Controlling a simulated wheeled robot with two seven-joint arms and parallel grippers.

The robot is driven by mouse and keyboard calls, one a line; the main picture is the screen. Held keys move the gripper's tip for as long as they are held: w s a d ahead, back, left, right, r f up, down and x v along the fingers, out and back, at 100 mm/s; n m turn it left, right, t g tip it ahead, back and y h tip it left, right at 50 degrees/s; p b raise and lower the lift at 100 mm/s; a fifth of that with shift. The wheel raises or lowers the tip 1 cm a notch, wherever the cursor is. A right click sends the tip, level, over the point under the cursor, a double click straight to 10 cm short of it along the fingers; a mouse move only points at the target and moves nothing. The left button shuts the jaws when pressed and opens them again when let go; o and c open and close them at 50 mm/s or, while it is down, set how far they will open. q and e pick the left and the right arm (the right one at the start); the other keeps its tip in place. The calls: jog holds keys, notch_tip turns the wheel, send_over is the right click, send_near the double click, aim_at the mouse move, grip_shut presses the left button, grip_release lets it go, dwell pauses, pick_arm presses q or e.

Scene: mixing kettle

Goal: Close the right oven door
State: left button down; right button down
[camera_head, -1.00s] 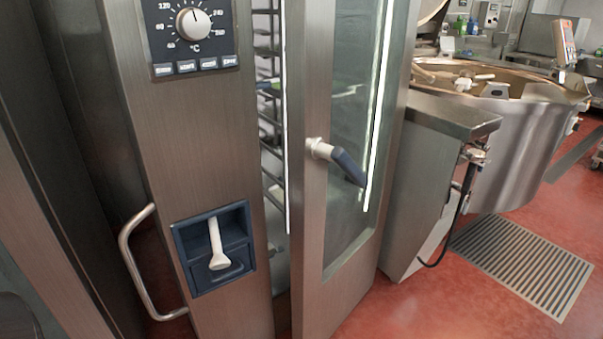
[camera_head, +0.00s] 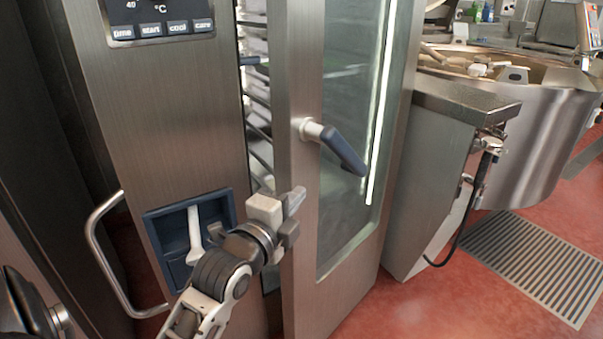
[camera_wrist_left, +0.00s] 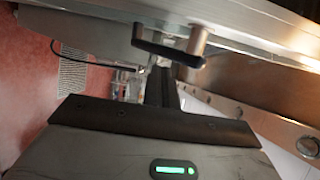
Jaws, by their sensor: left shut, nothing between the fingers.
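The right oven door (camera_head: 300,255) is a tall steel frame with a glass pane. It stands ajar, with a gap at its left edge through which racks show. Its dark blue handle (camera_head: 343,150) points down to the right. My left gripper (camera_head: 291,213) is shut and empty, in front of the gap and the door's left edge, below the handle. Whether it touches the door I cannot tell. In the left wrist view the shut fingers (camera_wrist_left: 160,86) point toward the door (camera_wrist_left: 245,22), with the handle (camera_wrist_left: 165,48) just beyond them. My right gripper is not in view.
The oven's control column (camera_head: 160,110) stands left of the gap, with a blue recess (camera_head: 165,228) and a curved metal bar (camera_head: 98,255). A steel cabinet (camera_head: 430,180) and a large kettle (camera_head: 535,135) stand right of the door. A floor grate (camera_head: 530,262) lies in the red floor.

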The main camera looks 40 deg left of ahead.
aim_at(302, 170)
pick_arm(q)
jog(key=w+a, duration=0.1)
jog(key=w, duration=0.2)
jog(key=w+a, duration=0.2)
jog(key=w, duration=0.1)
jog(key=w+a, duration=0.1)
jog(key=w, duration=0.2)
jog(key=shift+a+p, duration=0.2)
jog(key=shift+p, duration=0.15)
jog(key=shift+w+a, duration=0.1)
jog(key=shift+a, duration=0.2)
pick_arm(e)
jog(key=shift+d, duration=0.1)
